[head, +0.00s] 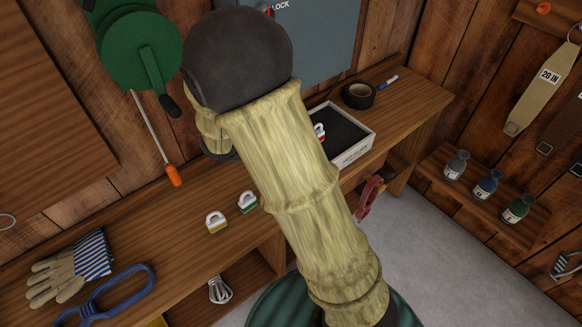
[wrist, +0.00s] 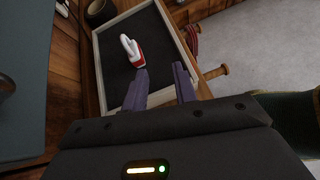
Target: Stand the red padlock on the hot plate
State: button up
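The red padlock (head: 320,131), white on top with a red lower band, is in the pale-rimmed tray with a dark inside (head: 364,153), which has small lettering on its front. I take this tray as the hot plate, but cannot read the lettering surely. In the wrist view the padlock (wrist: 138,57) rests on the dark surface, apparently upright. The tray's rim (wrist: 104,80) shows there too. My gripper (wrist: 160,70) is open and empty, its two fingers apart, close to the padlock, with the left finger nearest it. My arm hides the gripper in the head view.
A yellow padlock (head: 216,223) and a green padlock (head: 248,202) stand on the bench. Gloves (head: 70,267) and a blue strap (head: 110,295) are at left. Bottles (head: 487,185) fill a shelf at right.

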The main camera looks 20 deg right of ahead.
jog(key=s+a+m+y, duration=0.3)
jog(key=s+m+y, duration=0.8)
jog(key=m, duration=0.8)
jog(key=shift+s+a+f, duration=0.25)
jog(key=shift+a+f, duration=0.1)
jog(key=shift+a, duration=0.05)
